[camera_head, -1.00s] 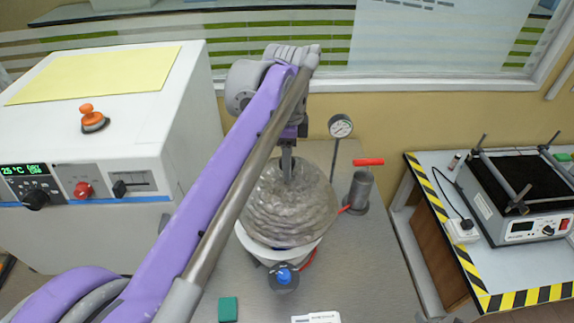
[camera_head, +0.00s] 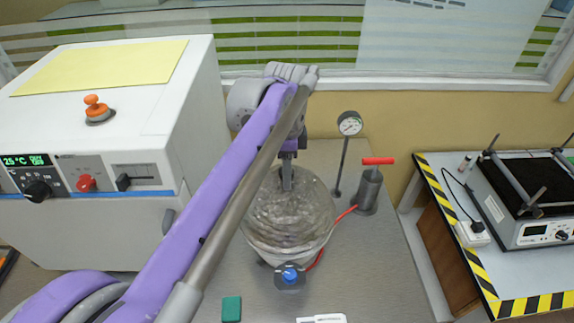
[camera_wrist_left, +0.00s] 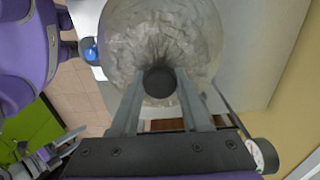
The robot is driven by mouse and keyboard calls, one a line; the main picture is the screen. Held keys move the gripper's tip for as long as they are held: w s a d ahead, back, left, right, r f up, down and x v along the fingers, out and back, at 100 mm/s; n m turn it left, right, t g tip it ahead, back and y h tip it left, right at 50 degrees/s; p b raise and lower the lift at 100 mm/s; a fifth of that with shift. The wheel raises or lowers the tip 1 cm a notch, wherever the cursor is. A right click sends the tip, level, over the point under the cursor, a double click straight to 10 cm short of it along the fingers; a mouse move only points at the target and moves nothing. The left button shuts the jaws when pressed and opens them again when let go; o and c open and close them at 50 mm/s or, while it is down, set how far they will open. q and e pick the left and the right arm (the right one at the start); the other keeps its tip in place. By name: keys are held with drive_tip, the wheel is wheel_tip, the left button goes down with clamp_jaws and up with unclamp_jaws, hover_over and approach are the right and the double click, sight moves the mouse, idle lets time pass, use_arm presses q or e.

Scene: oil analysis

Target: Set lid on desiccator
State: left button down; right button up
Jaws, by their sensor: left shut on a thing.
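The desiccator lid (camera_head: 305,212) is a clear, rippled glass dome, and it also shows in the left wrist view (camera_wrist_left: 200,40). It sits over the desiccator base (camera_head: 322,247), which is mostly hidden beneath it. The lid looks level with the rim; whether it touches all round I cannot tell. My left gripper (camera_head: 287,178) is above the dome, shut on the lid's knob. The dark round knob (camera_wrist_left: 160,83) shows between the fingers in the left wrist view. My right gripper is not seen in the head view.
A blue-knobbed valve (camera_head: 290,275) is at the base's front. A pressure gauge (camera_head: 350,124) and a hand pump (camera_head: 369,190) with red handle and hose stand to the right. A white oven (camera_head: 90,120) is left. A green block (camera_head: 231,309) lies in front.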

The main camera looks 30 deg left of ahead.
use_arm(q)
drive_tip(key=shift+f, duration=0.6)
drive_tip(key=shift+w, duration=0.1)
drive_tip(key=shift+f+b, duration=0.4)
drive_tip(key=shift+f, duration=0.2)
drive_tip(key=shift+c, duration=1.5)
unclamp_jaws()
